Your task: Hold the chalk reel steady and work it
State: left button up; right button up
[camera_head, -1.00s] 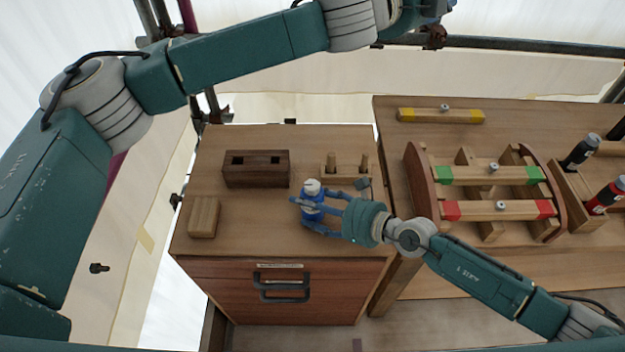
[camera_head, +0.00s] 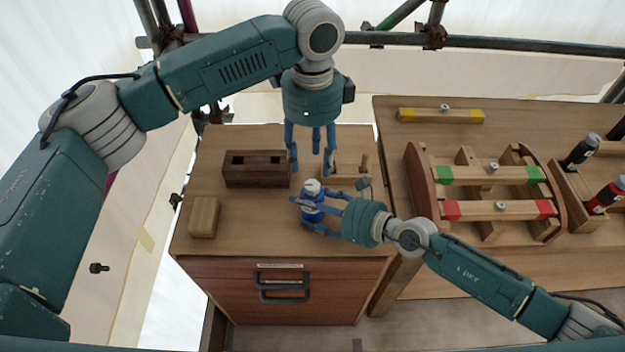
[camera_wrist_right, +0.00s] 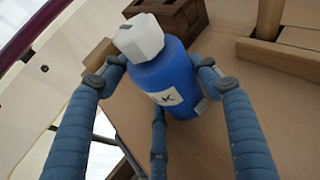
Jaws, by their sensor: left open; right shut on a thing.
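The chalk reel (camera_head: 312,206) is a small blue bottle-shaped body with a white faceted top. It stands on the wooden cabinet top. My right gripper (camera_head: 315,215) comes in from the right and is shut around its body. In the right wrist view, the blue reel (camera_wrist_right: 172,85) shows a white label and its white top, between the fingers of my right gripper (camera_wrist_right: 155,100). My left gripper (camera_head: 311,160) is open and empty, pointing down above the cabinet, just behind and above the reel as seen from the head.
A dark wooden block with two slots (camera_head: 256,169), a light wooden block (camera_head: 204,217) and a pegged holder (camera_head: 350,172) stand on the cabinet (camera_head: 240,240). On the right bench (camera_head: 400,130) are a rack with green- and red-ended bars (camera_head: 490,175), a yellow-ended bar (camera_head: 440,116) and bottles (camera_head: 580,152).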

aim_at(313, 184)
pick_arm(q)
notch_tip(313, 184, down, 9)
jog(key=shift+r, duration=0.2)
grip_shut()
